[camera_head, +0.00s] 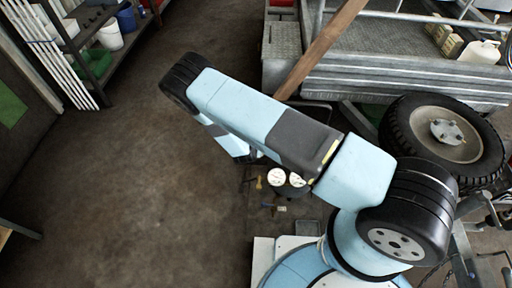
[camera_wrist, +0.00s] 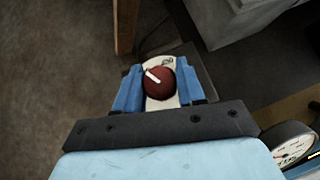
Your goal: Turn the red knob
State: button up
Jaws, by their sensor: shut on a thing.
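The red knob (camera_wrist: 160,83) shows in the wrist view, round and dark red with a white pointer line that slants to the upper left. It sits on a pale plate (camera_wrist: 161,64) with a small marking above the knob. My gripper (camera_wrist: 159,88) has one blue finger on each side of the knob and is shut on it. In the head view my arm hides the knob and the gripper.
Two white dial gauges (camera_head: 286,177) stand below my arm; one gauge (camera_wrist: 291,146) also shows at the lower right of the wrist view. A trailer (camera_head: 400,60) with a wheel (camera_head: 445,132) stands right. A wooden post (camera_head: 322,48) rises behind. The left floor is clear.

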jog(key=shift+w, duration=0.1)
jog(key=o, duration=1)
jog(key=v, duration=1.3)
jog(key=shift+s+r, duration=0.25)
jog(key=shift+s, duration=0.1)
